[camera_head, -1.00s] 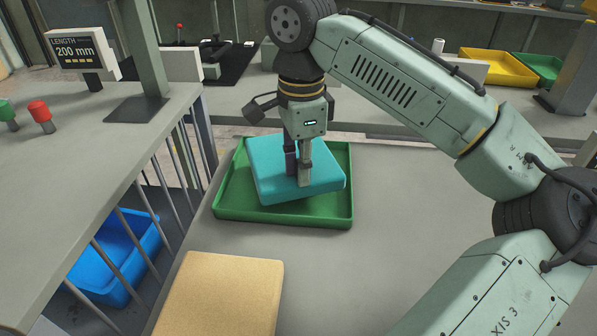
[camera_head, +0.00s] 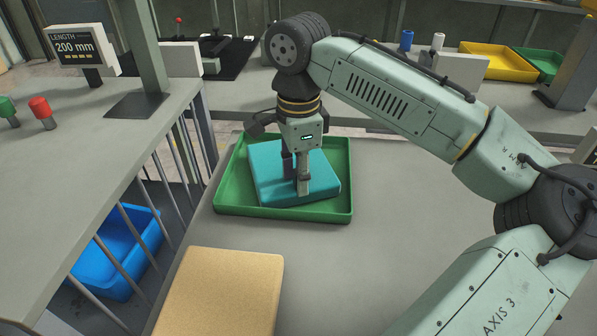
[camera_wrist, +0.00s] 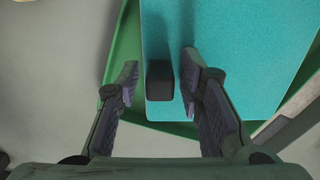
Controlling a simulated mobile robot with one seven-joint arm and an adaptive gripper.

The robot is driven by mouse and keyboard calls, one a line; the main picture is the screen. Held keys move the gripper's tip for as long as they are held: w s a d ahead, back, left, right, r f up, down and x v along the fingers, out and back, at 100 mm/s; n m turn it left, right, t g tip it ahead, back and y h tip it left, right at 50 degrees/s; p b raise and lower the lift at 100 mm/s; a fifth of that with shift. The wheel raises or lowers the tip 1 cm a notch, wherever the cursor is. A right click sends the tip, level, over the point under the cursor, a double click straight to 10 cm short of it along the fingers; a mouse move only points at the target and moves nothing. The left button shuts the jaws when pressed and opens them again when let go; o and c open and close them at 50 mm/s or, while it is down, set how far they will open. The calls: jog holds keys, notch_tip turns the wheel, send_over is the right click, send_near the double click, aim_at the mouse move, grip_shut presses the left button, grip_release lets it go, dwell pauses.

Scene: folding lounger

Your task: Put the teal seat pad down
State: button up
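The teal seat pad (camera_head: 268,170) lies low in the green tray (camera_head: 285,214), turned slightly against the tray's sides. My gripper (camera_head: 296,184) is over the pad's front part, pointing down. In the wrist view the pad (camera_wrist: 240,50) fills the upper right, with the green tray (camera_wrist: 119,58) along its left side. A dark block (camera_wrist: 160,82) shows at the pad's edge between my two fingers. The fingers stand apart, with a narrow gap on each side of the block, so my gripper (camera_wrist: 158,68) looks open around it. The pad's underside is hidden.
A tan pad (camera_head: 220,292) lies on the grey table in front of the tray. A blue bin (camera_head: 118,252) is below, behind a railing at left. Yellow (camera_head: 497,62) and green trays stand at the back right. The table right of the tray is clear.

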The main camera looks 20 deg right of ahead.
jog(key=shift+o, duration=0.2)
notch_tip(320, 180, up, 12)
dwell(0.6)
